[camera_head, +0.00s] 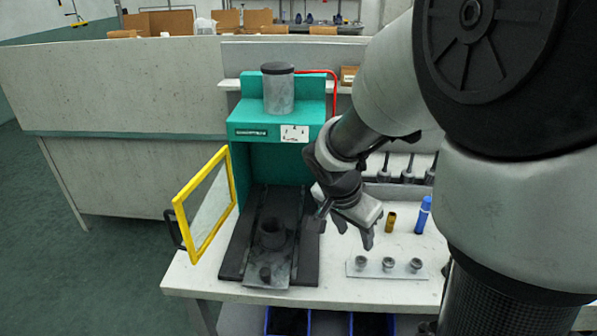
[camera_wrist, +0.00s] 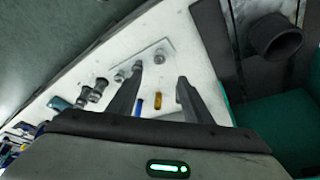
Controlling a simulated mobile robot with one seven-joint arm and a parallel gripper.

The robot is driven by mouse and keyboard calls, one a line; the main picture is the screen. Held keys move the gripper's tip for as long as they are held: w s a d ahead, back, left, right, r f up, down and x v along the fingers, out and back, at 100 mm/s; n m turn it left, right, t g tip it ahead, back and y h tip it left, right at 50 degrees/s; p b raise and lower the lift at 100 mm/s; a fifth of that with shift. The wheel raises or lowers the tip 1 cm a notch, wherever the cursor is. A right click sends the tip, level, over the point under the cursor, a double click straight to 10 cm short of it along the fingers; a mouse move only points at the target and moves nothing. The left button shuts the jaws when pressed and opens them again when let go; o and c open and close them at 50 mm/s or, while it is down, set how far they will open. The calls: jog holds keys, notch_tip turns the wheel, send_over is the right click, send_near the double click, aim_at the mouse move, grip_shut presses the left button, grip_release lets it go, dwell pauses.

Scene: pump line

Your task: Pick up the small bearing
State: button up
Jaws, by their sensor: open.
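Three small grey ring-shaped bearings stand in a row on a pale plate (camera_head: 375,273) on the bench: a left one (camera_head: 360,262), a middle one (camera_head: 388,264) and a right one (camera_head: 416,265). They look alike, and I cannot tell which is the small one. My gripper (camera_head: 355,235) is open and empty, above the bench just behind the left end of the plate. In the wrist view the plate (camera_wrist: 168,46) lies beyond my open fingers (camera_wrist: 159,80). A finger overlaps part of the row there.
A green press (camera_head: 253,118) with an open yellow-framed door (camera_head: 207,200) stands at left, a dark hollow cylinder (camera_head: 271,234) in its bay. The bench front edge is close to the plate.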

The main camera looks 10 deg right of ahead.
send_near(361, 261)
jog(key=f, duration=0.1)
jog(key=b+x, duration=0.2)
jog(key=x, duration=0.3)
jog(key=shift+r, duration=0.1)
jog(key=shift+w+d+f, duration=0.1)
jog(key=shift+d+f, duration=0.1)
jog(key=shift+f, duration=0.1)
jog(key=c, duration=0.9)
